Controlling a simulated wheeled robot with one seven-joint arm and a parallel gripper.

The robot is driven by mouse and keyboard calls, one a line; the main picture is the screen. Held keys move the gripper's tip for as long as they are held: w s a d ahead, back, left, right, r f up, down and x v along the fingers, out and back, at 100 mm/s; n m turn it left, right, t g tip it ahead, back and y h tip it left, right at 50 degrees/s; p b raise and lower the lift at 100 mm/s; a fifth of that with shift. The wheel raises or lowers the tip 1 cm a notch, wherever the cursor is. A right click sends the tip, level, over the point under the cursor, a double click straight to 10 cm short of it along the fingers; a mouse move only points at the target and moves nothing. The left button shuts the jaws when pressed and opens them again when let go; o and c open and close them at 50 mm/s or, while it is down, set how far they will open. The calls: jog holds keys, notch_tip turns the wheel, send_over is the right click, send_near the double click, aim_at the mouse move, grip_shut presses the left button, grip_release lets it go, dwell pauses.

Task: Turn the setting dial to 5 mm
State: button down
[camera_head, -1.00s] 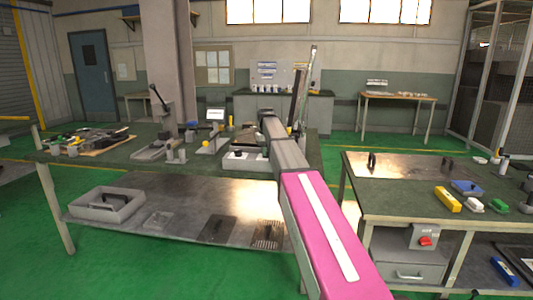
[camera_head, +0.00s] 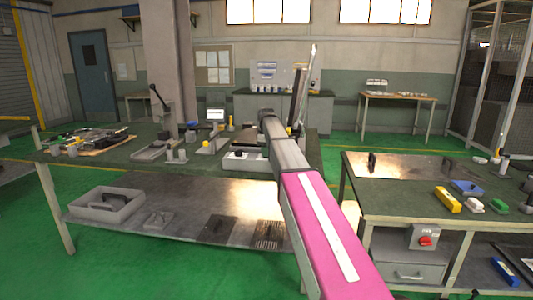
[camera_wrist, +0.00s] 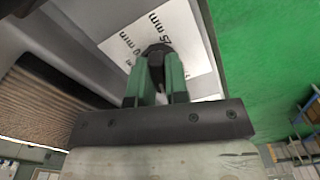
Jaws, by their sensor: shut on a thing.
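The setting dial (camera_wrist: 156,49) is a small dark knob on a white label plate (camera_wrist: 193,28) in the wrist view. My gripper (camera_wrist: 157,62) has two green fingers, and they are shut on the dial, one on each side. Black print ending in "mm" shows on the plate above and to the left of the dial. Some of the print is covered by the dial and fingers, and I cannot tell which mark the dial points to. In the head view my arm hides the gripper and dial at the workbench's right end.
A light grey unit (camera_head: 246,161) sits beside my arm on the long green-topped workbench (camera_head: 110,156). A ribbed brown surface (camera_wrist: 36,103) lies left of the dial in the wrist view. A second bench (camera_head: 415,200) with small tools stands at right. Green floor is open between them.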

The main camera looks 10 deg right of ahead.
jog(key=shift+n, duration=0.5)
jog(key=c, duration=1.1)
grip_release()
notch_tip(320, 180, up, 11)
jog(key=shift+f, duration=0.1)
